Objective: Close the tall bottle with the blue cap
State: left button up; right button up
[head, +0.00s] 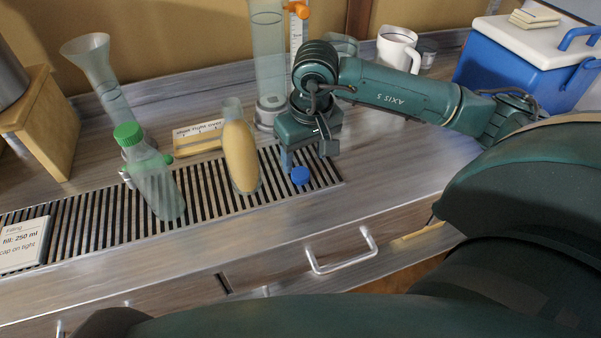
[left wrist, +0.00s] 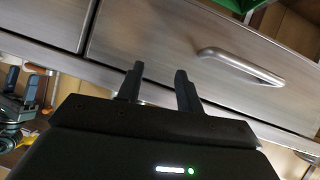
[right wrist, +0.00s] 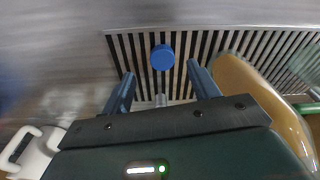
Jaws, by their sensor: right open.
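The blue cap (head: 300,175) lies on the slatted drain grate near its right end. The bottle with tan contents (head: 240,155) stands on the grate to the left of the cap, its neck top bare. My right gripper (head: 308,158) is open and empty, pointing down just above the cap. In the right wrist view the cap (right wrist: 162,57) shows between and just beyond the fingertips; I cannot tell whether they touch it. The bottle also shows there at the right (right wrist: 250,85). My left gripper (left wrist: 158,70) is open and empty, facing the drawer front.
A bottle with a green cap (head: 150,182) stands at left on the grate (head: 90,215). Behind are a tall clear cylinder (head: 268,60), a white mug (head: 397,48) and a blue cooler (head: 510,60). A drawer handle (head: 342,262) juts out below the counter.

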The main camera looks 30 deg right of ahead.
aim_at(300, 173)
jog(key=f, duration=0.2)
jog(key=w+f, duration=0.1)
jog(key=f, duration=0.2)
jog(key=shift+a+p, duration=0.1)
jog(key=shift+p, duration=0.2)
jog(key=shift+c, duration=0.4)
jog(key=c, duration=1)
jog(key=shift+o, duration=0.2)
notch_tip(300, 173, up, 10)
